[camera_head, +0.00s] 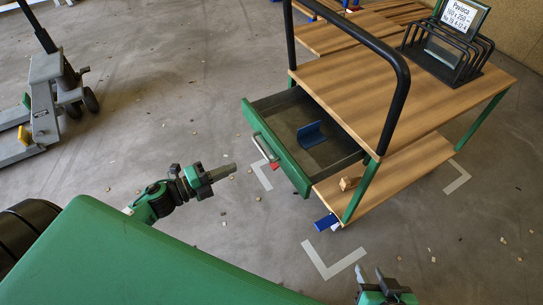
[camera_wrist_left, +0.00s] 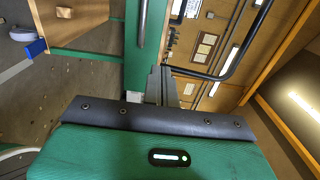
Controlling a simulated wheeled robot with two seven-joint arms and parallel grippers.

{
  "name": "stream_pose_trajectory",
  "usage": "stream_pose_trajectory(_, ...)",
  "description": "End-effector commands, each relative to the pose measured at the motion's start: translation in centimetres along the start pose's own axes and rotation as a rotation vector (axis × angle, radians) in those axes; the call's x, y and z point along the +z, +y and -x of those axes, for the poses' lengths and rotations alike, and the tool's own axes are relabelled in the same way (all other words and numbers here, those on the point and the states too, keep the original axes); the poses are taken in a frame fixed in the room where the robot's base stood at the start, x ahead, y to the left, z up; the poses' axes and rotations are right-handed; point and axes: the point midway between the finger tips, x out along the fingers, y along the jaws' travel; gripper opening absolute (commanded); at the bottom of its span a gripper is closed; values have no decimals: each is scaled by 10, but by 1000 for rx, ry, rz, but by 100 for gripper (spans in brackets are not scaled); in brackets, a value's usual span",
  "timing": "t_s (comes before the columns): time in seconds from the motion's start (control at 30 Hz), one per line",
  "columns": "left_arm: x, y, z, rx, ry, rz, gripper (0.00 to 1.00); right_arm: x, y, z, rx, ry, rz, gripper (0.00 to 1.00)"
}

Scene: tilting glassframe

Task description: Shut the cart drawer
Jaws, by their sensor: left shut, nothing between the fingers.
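The cart drawer (camera_head: 276,153) stands pulled out from under the cart's wooden top, with a green front and a pale bar handle (camera_head: 265,147). A blue angled piece (camera_head: 312,134) lies inside it. My left gripper (camera_head: 229,168) is shut and empty, a short way to the left of the drawer front and apart from it. In the left wrist view its fingers (camera_wrist_left: 161,84) point toward the green drawer front (camera_wrist_left: 135,70), with the handle (camera_wrist_left: 142,22) above. My right gripper (camera_head: 370,272) is at the bottom edge, its two fingertips apart, with nothing seen between them.
The cart (camera_head: 345,85) has a black push rail (camera_head: 397,95) and a wooden lower shelf (camera_head: 410,168) holding a small wooden block (camera_head: 348,183). A black rack (camera_head: 450,55) with a sign stands on top. A pallet jack (camera_head: 45,95) is at far left. Floor between is clear apart from small scraps.

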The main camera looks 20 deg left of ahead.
Motion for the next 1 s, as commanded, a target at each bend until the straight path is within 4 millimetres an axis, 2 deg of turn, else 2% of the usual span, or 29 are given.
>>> stream_pose_trajectory(0.7,2,-1,-110,-2,-3,1,0,-2,-4,-4,-11,43,0,36)
stream_pose_trajectory(1.0,1,0,-130,0,-3,3,0,-3,-6,-4,-17,49,0,36)
